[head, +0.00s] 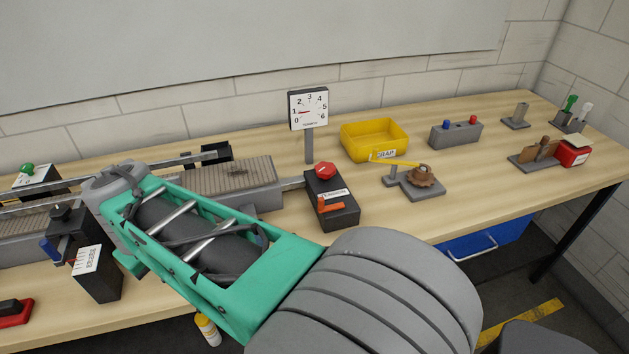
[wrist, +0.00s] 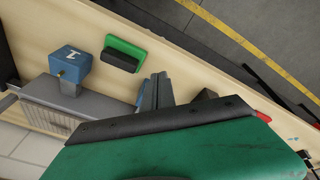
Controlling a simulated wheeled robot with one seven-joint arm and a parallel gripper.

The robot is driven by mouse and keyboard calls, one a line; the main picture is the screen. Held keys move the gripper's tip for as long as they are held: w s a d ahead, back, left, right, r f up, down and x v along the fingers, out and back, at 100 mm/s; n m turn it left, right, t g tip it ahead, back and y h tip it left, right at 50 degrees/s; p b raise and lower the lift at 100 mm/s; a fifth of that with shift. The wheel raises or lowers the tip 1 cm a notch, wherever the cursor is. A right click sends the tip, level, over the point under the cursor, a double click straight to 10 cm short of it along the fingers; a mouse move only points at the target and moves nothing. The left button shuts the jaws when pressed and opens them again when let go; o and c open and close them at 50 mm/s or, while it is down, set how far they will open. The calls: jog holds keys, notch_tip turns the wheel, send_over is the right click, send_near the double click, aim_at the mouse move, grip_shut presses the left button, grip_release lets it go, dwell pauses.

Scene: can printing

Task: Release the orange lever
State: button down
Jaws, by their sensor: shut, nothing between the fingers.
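The orange lever (head: 331,206) sits on the front of a black box (head: 340,214), below a red mushroom button (head: 325,170), in the head view. I cannot make out the lever in the wrist view. My gripper (wrist: 155,93) shows in the wrist view as grey fingers close together, shut and empty. In the head view my green and grey arm reaches left across the bench and its end hides the fingers. The arm's end is well left of the black box, apart from the lever.
A dark block with a scale label (head: 88,258) and blue handle (head: 48,250) stands near my arm's end. A gauge (head: 308,108), yellow tray (head: 374,140) and crank fixture (head: 424,176) stand around the lever box. A blue block (wrist: 72,67) and green-black pad (wrist: 124,53) show in the wrist view.

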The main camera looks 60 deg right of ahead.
jog(key=w+d+r+m+g+p, duration=0.15)
jog(key=d+r, duration=0.25)
jog(key=d, duration=0.4)
jog(key=d+r+m+g+p, duration=0.1)
jog(key=d+r+p, duration=0.25)
jog(key=d, duration=0.45)
jog(key=s+d+m+y+p, duration=0.1)
jog(key=s+d+p, duration=0.1)
jog(key=d, duration=0.5)
jog(key=s+d+m+g+y+p, duration=0.1)
jog(key=s+d+p, duration=0.1)
jog(key=s+d, duration=0.3)
jog(key=s+d+m+p, duration=0.1)
jog(key=s+d+p, duration=0.1)
jog(key=d, duration=0.8)
jog(key=shift+s+d+r+m+g+y, duration=0.15)
jog(key=shift+s+r+m+g+y, duration=0.25)
jog(key=shift+s, duration=0.45)
jog(key=shift+f, duration=0.1)
jog(key=s+a+f+b, duration=0.3)
jog(key=s+f+b, duration=0.2)
jog(key=f+b, duration=0.4)
jog(key=b, duration=0.4)
jog(key=shift+a+f, duration=0.3)
jog(key=shift+a, duration=0.1)
jog(key=shift+s, duration=0.1)
